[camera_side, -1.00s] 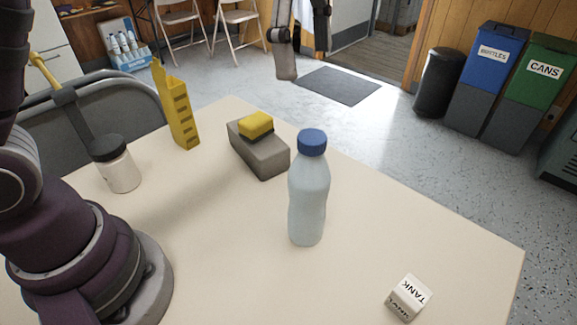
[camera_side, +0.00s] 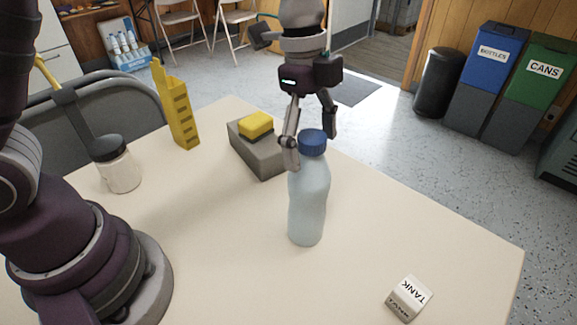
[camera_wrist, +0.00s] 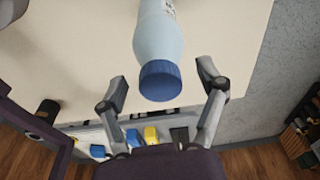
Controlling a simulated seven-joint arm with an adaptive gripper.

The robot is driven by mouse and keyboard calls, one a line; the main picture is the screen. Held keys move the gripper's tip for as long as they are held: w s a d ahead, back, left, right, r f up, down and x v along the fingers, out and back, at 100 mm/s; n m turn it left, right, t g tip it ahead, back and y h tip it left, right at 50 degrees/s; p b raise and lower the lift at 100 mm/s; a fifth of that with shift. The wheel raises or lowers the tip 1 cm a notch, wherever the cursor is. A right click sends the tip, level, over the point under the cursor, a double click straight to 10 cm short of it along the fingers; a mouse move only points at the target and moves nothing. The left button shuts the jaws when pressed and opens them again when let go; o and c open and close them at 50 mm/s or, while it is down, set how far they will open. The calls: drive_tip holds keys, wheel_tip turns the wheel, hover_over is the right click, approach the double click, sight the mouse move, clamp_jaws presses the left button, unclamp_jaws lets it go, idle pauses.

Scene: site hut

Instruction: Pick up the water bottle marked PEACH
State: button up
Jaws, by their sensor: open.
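A pale blue, translucent water bottle (camera_side: 308,205) with a dark blue cap stands upright on the table in the side view. No PEACH mark is readable; the wrist view shows the bottle (camera_wrist: 158,38) with a small illegible print near the top edge. My gripper (camera_side: 311,140) is open at about cap height, one finger left of the cap and the other to its right and behind. In the wrist view the cap lies between the spread fingers of my gripper (camera_wrist: 163,82), with gaps on both sides. Contact is not visible.
A grey block (camera_side: 262,158) with a yellow sponge (camera_side: 256,124) sits left of the bottle. A yellow holder (camera_side: 178,112), a dark-lidded jar (camera_side: 119,170) and a white TANK cube (camera_side: 408,298) stand on the table (camera_side: 210,260). Bare table surrounds the bottle's front and right.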

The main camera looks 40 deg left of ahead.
clamp_jaws()
idle(0.5)
